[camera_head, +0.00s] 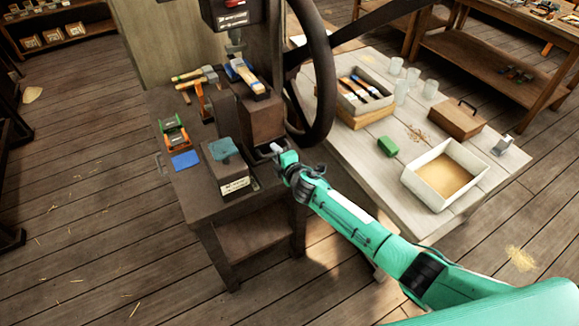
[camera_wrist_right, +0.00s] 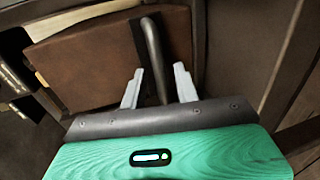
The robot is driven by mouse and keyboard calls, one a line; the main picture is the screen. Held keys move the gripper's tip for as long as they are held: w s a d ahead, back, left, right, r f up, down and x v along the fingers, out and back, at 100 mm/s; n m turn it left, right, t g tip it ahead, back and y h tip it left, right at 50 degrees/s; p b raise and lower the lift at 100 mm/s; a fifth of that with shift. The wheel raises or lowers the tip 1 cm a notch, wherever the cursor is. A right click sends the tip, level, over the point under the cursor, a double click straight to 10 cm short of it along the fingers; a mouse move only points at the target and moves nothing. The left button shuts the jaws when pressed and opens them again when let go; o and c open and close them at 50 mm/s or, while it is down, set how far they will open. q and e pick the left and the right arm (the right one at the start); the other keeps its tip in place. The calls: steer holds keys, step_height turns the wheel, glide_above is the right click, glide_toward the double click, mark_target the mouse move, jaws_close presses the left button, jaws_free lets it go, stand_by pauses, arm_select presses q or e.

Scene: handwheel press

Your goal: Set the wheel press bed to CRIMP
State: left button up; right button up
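The press is a dark machine with a large black handwheel (camera_head: 322,75), cut off at the top of the head view. My right gripper (camera_head: 277,150) is at the block's lower right front, by the wheel's lower rim. In the right wrist view my right gripper (camera_wrist_right: 158,88) is open, its two pale fingers on either side of a grey metal rod (camera_wrist_right: 153,55). The rod is nearer the left finger; contact cannot be told. The bed's setting cannot be read. My left gripper is not in view.
The dark bench holds a labelled box (camera_head: 233,183), a blue pad (camera_head: 185,160), an orange-and-green tool (camera_head: 174,134) and hammers. Open floor lies left.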

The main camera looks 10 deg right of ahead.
steer(key=v, duration=1.2)
steer(key=shift+f, duration=0.15)
steer(key=s+d+f+m+g+h, duration=0.2)
steer(key=s+d+f+m, duration=0.15)
steer(key=f, duration=0.75)
steer(key=s+d+f+m+g+h, duration=0.1)
steer(key=s+d+f+m+g, duration=0.2)
steer(key=f, duration=0.7)
steer(key=s+d+f+m+g+h, duration=0.1)
steer(key=s+d+f+m, duration=0.15)
steer(key=s+f, duration=0.4)
steer(key=s+d+f+m+g+h, duration=0.1)
steer(key=s+d+f+m, duration=0.15)
steer(key=s+f, duration=0.4)
steer(key=s+d+f+m+g, duration=0.1)
steer(key=s+f, duration=0.5)
steer(key=s, duration=0.6)
steer(key=s+d+f+m+g, duration=0.1)
steer(key=s+f+m+g, duration=0.2)
steer(key=s, duration=0.9)
steer(key=s+d+f+m+g, duration=0.1)
steer(key=s+f+m, duration=0.3)
steer(key=s+f, duration=0.4)
steer(key=s+g, duration=0.1)
steer(key=s, duration=0.3)
steer(key=shift+s+f+g, duration=0.3)
steer(key=shift+f, duration=0.05)
steer(key=shift+a, duration=0.1)
